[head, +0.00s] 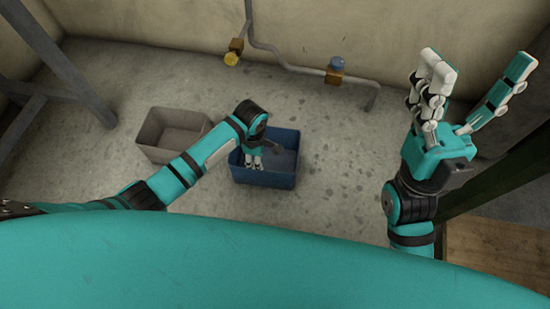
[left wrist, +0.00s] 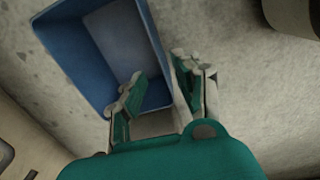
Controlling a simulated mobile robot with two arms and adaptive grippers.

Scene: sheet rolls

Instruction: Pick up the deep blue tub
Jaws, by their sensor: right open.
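The deep blue tub (head: 265,178) stands on the concrete floor, in the middle of the head view. It is open-topped and looks empty apart from my fingers. My left gripper (head: 254,163) reaches down at its near left part. In the left wrist view the tub (left wrist: 85,60) fills the upper left. There the fingers of my left gripper (left wrist: 158,75) are apart, one over the tub's inside and one beyond its rim. I cannot tell whether they touch the wall. My right gripper (head: 480,95) is raised at the right, open and empty, far from the tub.
A grey tub (head: 165,132) stands left of the blue one, partly behind my left arm. A pipe with a yellow valve (head: 231,59) and a blue valve (head: 336,63) runs along the back wall. Metal bars (head: 75,70) stand at the left. Floor right of the blue tub is clear.

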